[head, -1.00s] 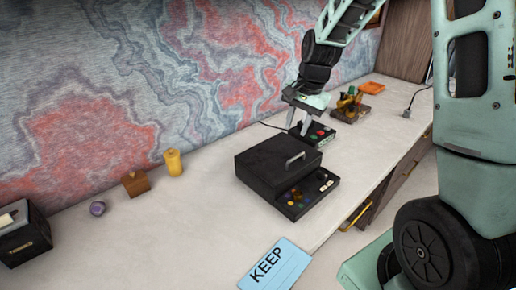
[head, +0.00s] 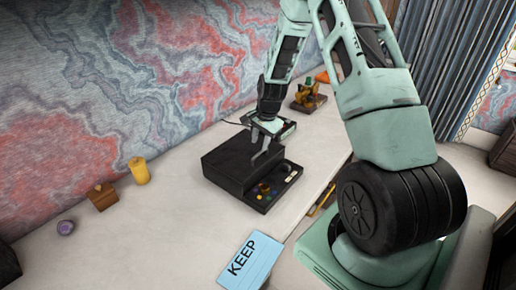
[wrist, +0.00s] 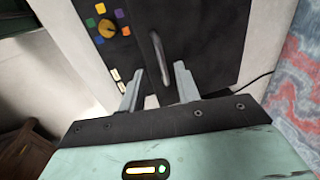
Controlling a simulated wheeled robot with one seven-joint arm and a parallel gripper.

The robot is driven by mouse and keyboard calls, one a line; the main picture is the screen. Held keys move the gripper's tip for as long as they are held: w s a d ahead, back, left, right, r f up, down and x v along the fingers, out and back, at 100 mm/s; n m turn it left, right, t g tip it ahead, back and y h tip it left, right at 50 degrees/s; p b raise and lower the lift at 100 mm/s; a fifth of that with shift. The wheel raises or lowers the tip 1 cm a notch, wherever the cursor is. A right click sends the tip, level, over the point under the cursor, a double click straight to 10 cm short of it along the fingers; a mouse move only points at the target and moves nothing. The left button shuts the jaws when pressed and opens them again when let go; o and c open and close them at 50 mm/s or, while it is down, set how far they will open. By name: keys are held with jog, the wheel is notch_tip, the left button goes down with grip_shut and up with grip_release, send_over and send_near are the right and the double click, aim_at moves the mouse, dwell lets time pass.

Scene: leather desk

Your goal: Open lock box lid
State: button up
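The black lock box (head: 228,160) stands on the desk, its lid down as far as I can see. Its front panel (head: 270,188) has coloured buttons and a gold dial, which also shows in the wrist view (wrist: 106,28). In the wrist view the metal lid handle (wrist: 159,58) rises from the dark lid (wrist: 200,40). My gripper (head: 264,160) is over the lid's front in the head view. In the wrist view my gripper (wrist: 158,84) has its two fingers apart, with the handle's near end between or just beyond them. Contact cannot be told.
A blue KEEP card (head: 250,260) lies at the desk's front edge. A yellow cylinder (head: 139,170), a wooden block (head: 102,196) and a purple round item (head: 65,228) stand to the left. A wooden stand with figures (head: 307,98) is behind right. Desk between is clear.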

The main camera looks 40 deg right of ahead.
aim_at(258, 155)
jog(key=shift+w+a+f+p, duration=0.1)
jog(key=shift+w+f+p, duration=0.2)
jog(key=shift+f, duration=1)
jog(key=shift+w+f+p, duration=0.15)
jog(key=shift+w+f, duration=0.1)
jog(key=shift+f, duration=1.05)
jog(key=shift+c, duration=0.3)
jog(key=shift+r, duration=0.1)
grip_shut()
